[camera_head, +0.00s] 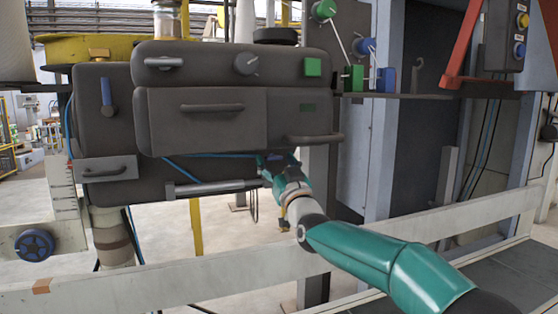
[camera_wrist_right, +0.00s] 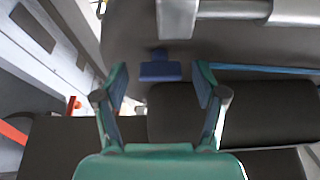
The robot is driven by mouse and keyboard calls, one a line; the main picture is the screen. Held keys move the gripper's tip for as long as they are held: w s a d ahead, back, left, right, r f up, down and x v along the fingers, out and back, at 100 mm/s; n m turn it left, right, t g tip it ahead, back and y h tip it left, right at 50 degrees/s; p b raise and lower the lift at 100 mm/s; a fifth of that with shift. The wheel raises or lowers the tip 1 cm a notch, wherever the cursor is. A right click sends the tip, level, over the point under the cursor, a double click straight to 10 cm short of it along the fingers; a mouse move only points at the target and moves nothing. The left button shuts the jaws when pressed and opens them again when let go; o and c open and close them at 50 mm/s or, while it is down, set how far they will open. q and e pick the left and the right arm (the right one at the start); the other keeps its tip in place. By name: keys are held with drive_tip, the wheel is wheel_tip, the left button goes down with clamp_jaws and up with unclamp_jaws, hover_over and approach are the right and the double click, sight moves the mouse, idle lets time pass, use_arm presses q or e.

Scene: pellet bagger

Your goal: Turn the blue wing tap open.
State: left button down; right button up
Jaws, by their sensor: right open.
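In the right wrist view, a blue T-shaped piece that looks like the wing tap (camera_wrist_right: 160,70) sits on a dark grey surface. It lies ahead of my right gripper, between its fingertips in the picture and apart from them. My right gripper (camera_wrist_right: 160,85) is open with nothing between its fingers. In the head view, my right gripper (camera_head: 272,164) reaches under the lower right part of the dark machine (camera_head: 95,130). I cannot pick out that tap there. My left gripper is not in view.
A thin blue hose (camera_head: 210,157) and a silver bar (camera_head: 215,187) run along the machine's underside, close to the gripper. A blue lever (camera_head: 106,92) is on the machine's left, and a blue hand knob (camera_head: 35,245) is lower left. A pale rail (camera_head: 170,274) crosses in front.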

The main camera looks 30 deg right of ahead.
drive_tip(key=shift+w+r, duration=0.1)
drive_tip(key=shift+w, duration=0.05)
drive_tip(key=c, duration=1)
drive_tip(key=shift+d, duration=0.5)
drive_tip(key=shift+c, duration=0.7)
drive_tip(key=shift+a, duration=0.4)
